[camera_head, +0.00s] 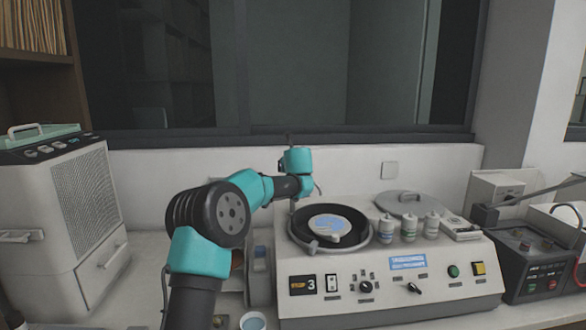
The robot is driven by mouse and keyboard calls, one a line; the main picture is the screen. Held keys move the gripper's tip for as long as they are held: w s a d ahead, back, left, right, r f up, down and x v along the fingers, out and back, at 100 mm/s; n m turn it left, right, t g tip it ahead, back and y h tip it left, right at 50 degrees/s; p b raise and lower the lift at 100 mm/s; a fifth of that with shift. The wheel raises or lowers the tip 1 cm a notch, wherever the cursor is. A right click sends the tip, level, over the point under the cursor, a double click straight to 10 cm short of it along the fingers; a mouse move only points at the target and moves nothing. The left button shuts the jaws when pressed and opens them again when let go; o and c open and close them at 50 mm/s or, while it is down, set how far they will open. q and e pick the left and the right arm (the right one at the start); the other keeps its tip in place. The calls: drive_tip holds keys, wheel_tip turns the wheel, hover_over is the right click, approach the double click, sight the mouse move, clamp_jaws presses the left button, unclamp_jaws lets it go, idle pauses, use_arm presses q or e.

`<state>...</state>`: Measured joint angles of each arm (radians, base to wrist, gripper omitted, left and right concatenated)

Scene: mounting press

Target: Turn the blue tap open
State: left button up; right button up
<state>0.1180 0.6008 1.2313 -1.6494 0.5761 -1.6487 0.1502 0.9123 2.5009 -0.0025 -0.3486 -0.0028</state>
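I cannot make out a blue tap in the head view; my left arm may cover it. My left arm (210,215) rises from the bottom and reaches to the back, beside the left end of the press machine (390,265). Its teal wrist (297,161) is in front of the white back wall, above the machine's left rear corner. I cannot make out the fingers of my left gripper or whether they hold anything. A small cup with blue inside (253,320) stands at the bottom edge, left of the machine. My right gripper is not in view.
The machine carries a round dark plate (330,226), several white bottles (409,227) and a grey lid (401,204). A white cabinet unit (70,215) stands at the left. A dark device with red buttons (540,270) stands at the right.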

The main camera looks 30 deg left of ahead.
use_arm(q)
drive_tip(key=shift+c, duration=0.3)
drive_tip(key=c, duration=0.9)
drive_tip(key=shift+o, duration=0.2)
drive_tip(key=shift+d+n+y, duration=0.1)
drive_tip(key=shift+n+y, duration=0.2)
drive_tip(key=shift+w+d+n+g+y, duration=0.2)
drive_tip(key=shift+n+g+y, duration=0.7)
drive_tip(key=shift+n+g, duration=0.3)
drive_tip(key=shift+w+d+n+g+y, duration=0.1)
drive_tip(key=shift+w+n+g+y, duration=0.05)
drive_tip(key=shift+n+g+y, duration=0.9)
drive_tip(key=shift+w+n+g+y, duration=0.1)
drive_tip(key=shift+n+g+y, duration=0.25)
drive_tip(key=shift+n+g, duration=0.85)
